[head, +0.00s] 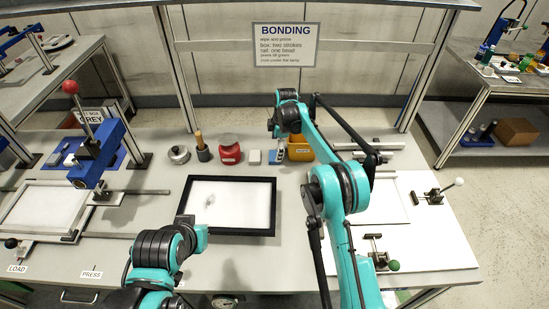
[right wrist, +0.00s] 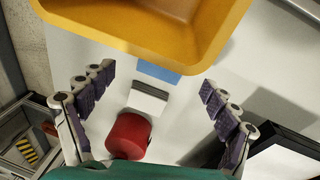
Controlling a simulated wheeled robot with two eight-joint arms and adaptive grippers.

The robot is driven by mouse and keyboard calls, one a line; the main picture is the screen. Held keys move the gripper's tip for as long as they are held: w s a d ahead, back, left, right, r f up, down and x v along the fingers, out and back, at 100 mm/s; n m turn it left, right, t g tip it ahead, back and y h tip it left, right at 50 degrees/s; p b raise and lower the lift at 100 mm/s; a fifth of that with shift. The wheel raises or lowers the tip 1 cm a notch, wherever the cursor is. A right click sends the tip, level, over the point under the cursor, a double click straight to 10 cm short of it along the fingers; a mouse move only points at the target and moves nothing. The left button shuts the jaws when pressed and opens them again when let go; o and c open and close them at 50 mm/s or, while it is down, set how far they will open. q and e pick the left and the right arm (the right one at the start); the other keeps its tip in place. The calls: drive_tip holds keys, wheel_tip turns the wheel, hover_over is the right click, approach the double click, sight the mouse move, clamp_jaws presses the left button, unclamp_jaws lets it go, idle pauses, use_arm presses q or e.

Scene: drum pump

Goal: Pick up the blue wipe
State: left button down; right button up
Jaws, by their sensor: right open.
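The blue wipe (right wrist: 158,71) lies flat on the table in the right wrist view, partly covered from sight by the yellow bin's rim. In the head view a small bit of blue (head: 279,146) shows just left of the bin, mostly behind my right arm. My right gripper (right wrist: 158,78) is open and empty, with its fingers spread wide on either side of the wipe and apart from it. In the head view its fingers are hard to make out. My left arm shows low at the left in the head view, but its fingers do not show.
The yellow bin (right wrist: 150,25) stands beside the wipe. A white block (right wrist: 148,102) and a red tin (right wrist: 128,134) stand in line on its other side. A black-framed white panel (head: 270,232) lies in front. A toggle-clamp board (head: 430,235) is to the right.

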sight(275, 155)
drive_tip(key=f, duration=0.1)
drive_tip(key=f+b, duration=0.1)
drive_tip(key=f, duration=0.2)
drive_tip(key=shift+w+a+f, duration=0.2)
drive_tip(key=shift+a+f, duration=0.05)
drive_tip(key=shift+a, duration=0.05)
drive_tip(key=shift+r, duration=0.1)
drive_tip(key=c, duration=1)
drive_tip(key=shift+c, duration=0.2)
wheel_tip(275, 155, up, 10)
drive_tip(key=p, duration=0.2)
drive_tip(key=shift+o, duration=0.5)
